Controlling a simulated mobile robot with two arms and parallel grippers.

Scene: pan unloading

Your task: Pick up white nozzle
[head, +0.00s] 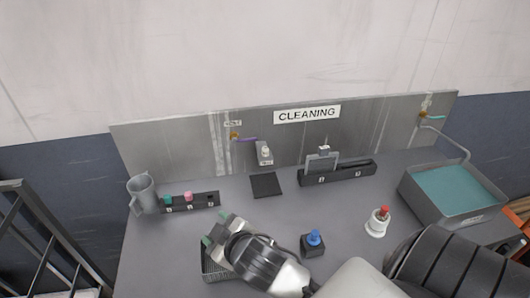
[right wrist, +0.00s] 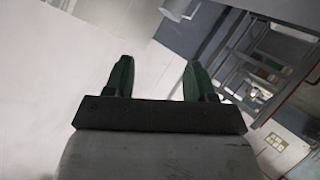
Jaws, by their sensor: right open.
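No plain white nozzle stands out clearly. A white round piece with a red top (head: 377,223) stands on the right half of the grey bench. A small white bottle-like piece (head: 265,153) sits in a holder on the back panel. I cannot tell whether either is the nozzle. My right gripper (head: 214,229) is over the left-middle of the bench, left of both pieces. Its green fingers are apart with nothing between them in the right wrist view (right wrist: 156,65). My left gripper is not in view.
A rack (head: 190,207) with small coloured pieces and a metal jug (head: 142,195) stand at the left. A dark basket (head: 210,272) is partly hidden by my arm. A blue-topped block (head: 313,244), a black holder (head: 338,175) and a liquid-filled tray (head: 416,197) stand further right.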

